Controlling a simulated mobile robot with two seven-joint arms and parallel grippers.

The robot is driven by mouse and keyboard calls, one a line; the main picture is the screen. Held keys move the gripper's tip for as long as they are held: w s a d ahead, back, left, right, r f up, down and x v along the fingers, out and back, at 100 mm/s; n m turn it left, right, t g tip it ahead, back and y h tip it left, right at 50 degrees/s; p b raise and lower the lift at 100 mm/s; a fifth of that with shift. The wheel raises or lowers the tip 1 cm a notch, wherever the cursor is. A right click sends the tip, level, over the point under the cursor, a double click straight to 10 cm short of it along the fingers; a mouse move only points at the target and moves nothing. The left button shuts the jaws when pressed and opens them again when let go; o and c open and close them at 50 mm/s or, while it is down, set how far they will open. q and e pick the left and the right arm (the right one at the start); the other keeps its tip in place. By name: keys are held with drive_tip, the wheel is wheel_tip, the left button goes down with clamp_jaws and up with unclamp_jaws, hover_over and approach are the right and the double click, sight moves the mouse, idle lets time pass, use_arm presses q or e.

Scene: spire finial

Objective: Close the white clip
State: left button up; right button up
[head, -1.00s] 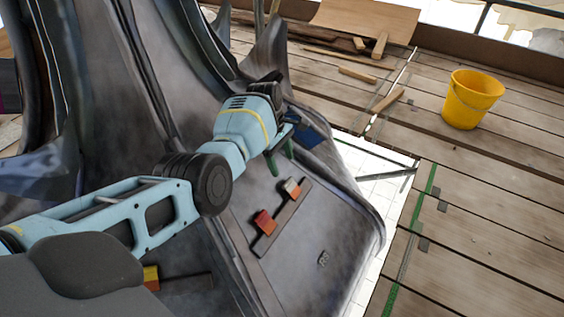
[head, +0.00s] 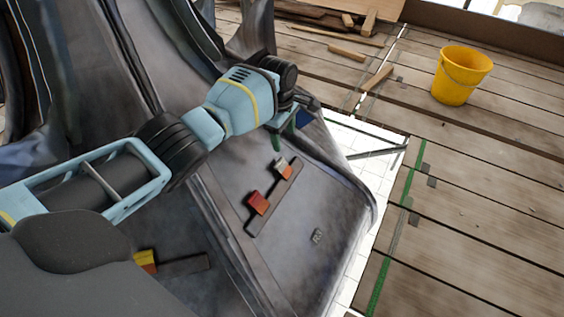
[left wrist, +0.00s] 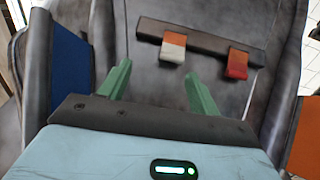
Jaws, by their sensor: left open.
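The white clip (head: 281,165) is a small block, white with an orange part, on a dark bar (head: 263,215) on the grey sloping panel. In the left wrist view the white clip (left wrist: 173,50) lies ahead of the fingers, between their lines and nearer the right finger. My left gripper (head: 288,130) is open, its green fingers apart and empty just above the white clip in the head view. It also shows in the left wrist view (left wrist: 158,70). I cannot tell the exact gap to the clip. My right gripper is not in view.
A red-orange clip (head: 257,203) sits on the same bar, close to the white one; it also shows in the wrist view (left wrist: 237,65). A yellow-and-red clip (head: 145,260) is at lower left. A yellow bucket (head: 461,76) stands on the plank floor, far from the arm.

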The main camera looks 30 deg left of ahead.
sight(282, 166)
use_arm(q)
drive_tip(key=shift+s+d+f+y, duration=0.15)
drive_tip(key=shift+s+f, duration=0.25)
drive_tip(key=shift+f, duration=0.1)
drive_tip(key=shift+s+d+f+y, duration=0.15)
drive_tip(key=shift+s+f, duration=0.2)
drive_tip(key=shift+f, duration=0.1)
drive_tip(key=shift+s+f+g, duration=0.2)
drive_tip(key=shift+f+g, duration=0.05)
drive_tip(key=shift+g, duration=0.05)
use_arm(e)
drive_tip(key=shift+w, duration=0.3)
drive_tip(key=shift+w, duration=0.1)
use_arm(q)
wheel_tip(282, 166, down, 7)
drive_tip(key=b, duration=0.3)
drive_tip(key=shift+f+b, duration=0.15)
drive_tip(key=shift+b, duration=0.25)
drive_tip(key=shift+f, duration=0.3)
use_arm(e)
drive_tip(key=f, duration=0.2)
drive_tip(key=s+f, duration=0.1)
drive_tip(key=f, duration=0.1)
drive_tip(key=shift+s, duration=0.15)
use_arm(q)
drive_tip(key=c, duration=0.9)
drive_tip(key=shift+c, duration=0.4)
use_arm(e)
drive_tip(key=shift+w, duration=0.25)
